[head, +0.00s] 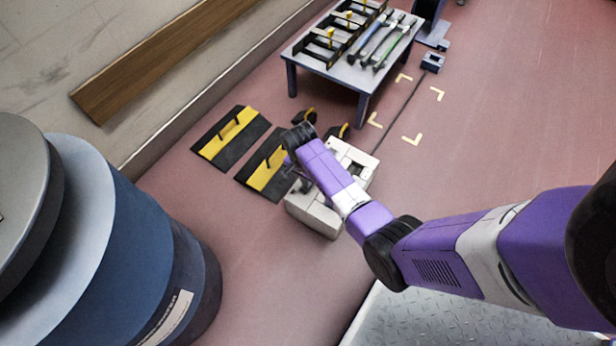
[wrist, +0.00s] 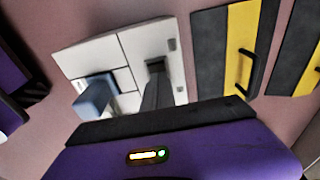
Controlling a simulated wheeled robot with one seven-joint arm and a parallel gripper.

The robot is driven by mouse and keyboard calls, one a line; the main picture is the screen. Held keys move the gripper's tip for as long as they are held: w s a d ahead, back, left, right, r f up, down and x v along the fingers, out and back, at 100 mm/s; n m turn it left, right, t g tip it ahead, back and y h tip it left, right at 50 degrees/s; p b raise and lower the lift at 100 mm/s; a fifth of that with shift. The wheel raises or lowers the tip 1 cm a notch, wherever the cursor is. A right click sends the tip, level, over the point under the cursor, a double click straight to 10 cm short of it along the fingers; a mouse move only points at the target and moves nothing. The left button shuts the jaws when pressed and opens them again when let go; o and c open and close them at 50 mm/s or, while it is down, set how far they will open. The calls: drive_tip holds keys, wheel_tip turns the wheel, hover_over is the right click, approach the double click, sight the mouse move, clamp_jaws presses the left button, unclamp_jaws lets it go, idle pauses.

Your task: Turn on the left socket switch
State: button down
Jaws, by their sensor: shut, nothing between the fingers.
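A cream-white socket box (head: 318,217) stands on the floor under the end of my arm. In the wrist view its pale panelled face (wrist: 90,55) fills the upper middle. A blue-grey block (wrist: 97,95), perhaps a plug, sits on the left of that face. Two small grey marks, one upper (wrist: 172,44) and one lower, lie along its right edge; I cannot tell whether they are switches or which way they are set. My gripper (wrist: 156,68) is shut and empty, its dark fingers over the middle of the face. Contact is unclear. In the head view my arm hides part of the box.
Black-and-yellow panels with handles (head: 231,137) lie beside the box. A low grey table (head: 340,72) with tools stands behind. A dark cable (head: 400,112) runs from the box to a small block (head: 432,62). A large blue drum (head: 120,240) stands at left. Floor at right is open.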

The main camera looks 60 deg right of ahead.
drive_tip(key=shift+a, duration=0.1)
wheel_tip(320, 180, up, 14)
drive_tip(key=d+p, duration=0.1)
drive_tip(key=p, duration=0.9)
drive_tip(key=shift+d, duration=0.35)
